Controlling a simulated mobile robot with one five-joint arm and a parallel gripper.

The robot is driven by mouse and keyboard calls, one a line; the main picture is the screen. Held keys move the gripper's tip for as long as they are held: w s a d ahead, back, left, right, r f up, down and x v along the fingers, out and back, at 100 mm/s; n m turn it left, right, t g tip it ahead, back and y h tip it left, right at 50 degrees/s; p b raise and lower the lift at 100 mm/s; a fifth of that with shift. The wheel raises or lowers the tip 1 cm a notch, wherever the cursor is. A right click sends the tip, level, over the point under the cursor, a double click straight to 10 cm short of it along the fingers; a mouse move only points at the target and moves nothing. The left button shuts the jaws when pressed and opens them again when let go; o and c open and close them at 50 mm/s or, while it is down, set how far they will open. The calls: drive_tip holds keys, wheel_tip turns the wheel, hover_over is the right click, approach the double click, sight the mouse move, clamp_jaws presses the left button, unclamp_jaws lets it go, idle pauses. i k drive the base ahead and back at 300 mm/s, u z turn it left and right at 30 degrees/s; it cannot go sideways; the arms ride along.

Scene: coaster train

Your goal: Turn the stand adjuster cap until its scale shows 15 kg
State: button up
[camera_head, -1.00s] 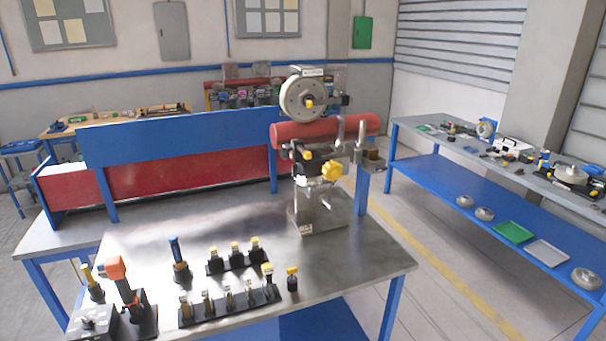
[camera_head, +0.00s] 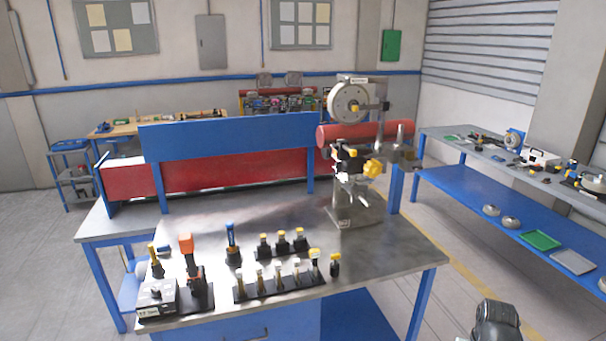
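A stand (camera_head: 355,214) with a metal base stands upright on the right part of the steel-topped bench. I cannot tell which part is the adjuster cap, and no scale can be read at this distance. A dark rounded part, probably of my arm, shows at the lower right edge, well apart from the stand. My gripper's fingers are not in view.
The bench (camera_head: 415,262) holds a rack of yellow-capped tools (camera_head: 280,284), an orange-topped tool (camera_head: 187,245) and a grey box (camera_head: 157,300). A red cylinder (camera_head: 365,135) lies behind the stand. A blue side table (camera_head: 480,195) stands at right. Floor between bench and side table is clear.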

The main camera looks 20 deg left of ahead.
sight(372, 169)
drive_tip(key=u, duration=1.55)
drive_tip(key=i, duration=0.85)
